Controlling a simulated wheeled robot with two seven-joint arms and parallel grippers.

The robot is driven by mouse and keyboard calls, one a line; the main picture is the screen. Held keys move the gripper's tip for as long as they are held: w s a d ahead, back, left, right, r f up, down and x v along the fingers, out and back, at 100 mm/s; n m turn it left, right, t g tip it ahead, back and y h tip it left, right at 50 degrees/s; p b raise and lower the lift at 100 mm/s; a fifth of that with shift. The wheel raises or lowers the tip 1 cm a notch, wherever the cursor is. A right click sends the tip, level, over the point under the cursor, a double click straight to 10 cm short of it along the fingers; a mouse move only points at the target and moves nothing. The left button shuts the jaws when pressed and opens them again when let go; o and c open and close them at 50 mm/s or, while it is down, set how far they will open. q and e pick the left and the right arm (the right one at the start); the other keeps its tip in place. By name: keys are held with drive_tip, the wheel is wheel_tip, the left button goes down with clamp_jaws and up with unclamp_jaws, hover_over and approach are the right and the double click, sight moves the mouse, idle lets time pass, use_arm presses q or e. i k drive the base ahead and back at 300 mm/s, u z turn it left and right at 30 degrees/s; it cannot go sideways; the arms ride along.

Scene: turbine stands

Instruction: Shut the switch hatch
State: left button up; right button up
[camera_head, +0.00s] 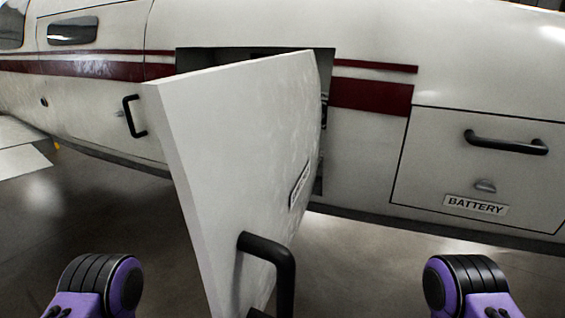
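The switch hatch (235,140) is a thick white panel. It stands wide open, swung out from the side of the white aircraft towards me. Its far edge is beside the right side of a dark opening (325,60) in the fuselage, which the panel mostly covers from view. A small label (299,185), too slanted to read, and a black bar handle (270,247) are on its right-hand face. The handle is near the bottom of the view. Neither of my grippers is in view; only purple and black parts of my arms show at the bottom left and bottom right.
A closed hatch marked BATTERY (475,205), with a black handle (506,142), is on the right. Another black handle (134,116) is on the fuselage left of the open panel. A wing (20,145) juts out at far left. The grey floor (380,265) looks clear.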

sight(240, 142)
drive_tip(key=i, duration=0.15)
drive_tip(key=k, duration=1)
drive_tip(key=u, duration=2.1)
drive_tip(key=k, duration=1.2)
drive_tip(key=z, duration=1.3)
drive_tip(key=i, duration=1)
